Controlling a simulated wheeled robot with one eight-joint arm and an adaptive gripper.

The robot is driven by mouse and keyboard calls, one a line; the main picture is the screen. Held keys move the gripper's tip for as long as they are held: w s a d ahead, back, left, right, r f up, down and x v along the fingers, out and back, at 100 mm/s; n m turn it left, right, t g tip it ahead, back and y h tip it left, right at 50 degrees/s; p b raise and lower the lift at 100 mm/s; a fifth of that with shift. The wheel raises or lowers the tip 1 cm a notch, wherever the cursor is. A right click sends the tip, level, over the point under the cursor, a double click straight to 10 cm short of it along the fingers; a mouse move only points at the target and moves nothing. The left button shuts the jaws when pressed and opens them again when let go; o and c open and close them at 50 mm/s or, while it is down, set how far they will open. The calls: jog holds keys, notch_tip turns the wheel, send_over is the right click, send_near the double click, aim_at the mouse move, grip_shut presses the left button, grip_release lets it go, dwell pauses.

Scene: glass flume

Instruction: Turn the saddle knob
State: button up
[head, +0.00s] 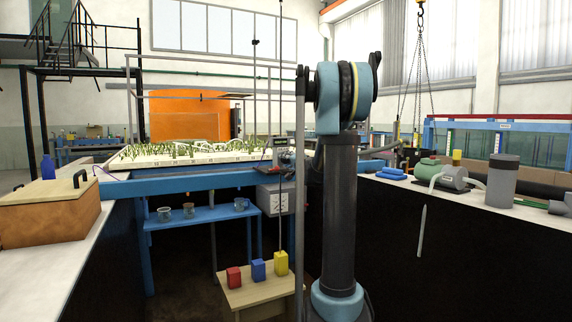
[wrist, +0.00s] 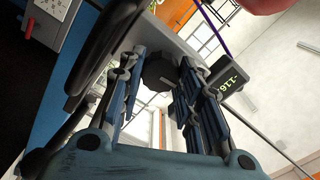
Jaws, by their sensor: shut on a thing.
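The dark, faceted saddle knob (wrist: 159,76) is in the middle of the wrist view, in front of a grey bar. My gripper (wrist: 163,66) has one finger on each side of the knob, and its jaws are shut on it. The fingers partly cover the knob's sides. A small dark display box (wrist: 232,88) with yellow-green digits, seen tilted, is just right of the fingers. In the head view, my arm hides the gripper and the knob; a small instrument (head: 281,146) shows left of the arm, by the flume's end.
A thin vertical rod (head: 280,80) rises near the arm. A model bed with green stems (head: 195,152) lies behind. A low wooden stand (head: 262,292) holds red, blue and yellow blocks. A grey box (wrist: 62,10) is at the wrist view's upper left.

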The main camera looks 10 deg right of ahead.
jog(key=o, duration=1)
jog(key=shift+d, duration=0.25)
jog(key=shift+o, duration=0.2)
jog(key=shift+a, duration=0.1)
jog(key=v, duration=1.1)
jog(key=shift+s, duration=0.35)
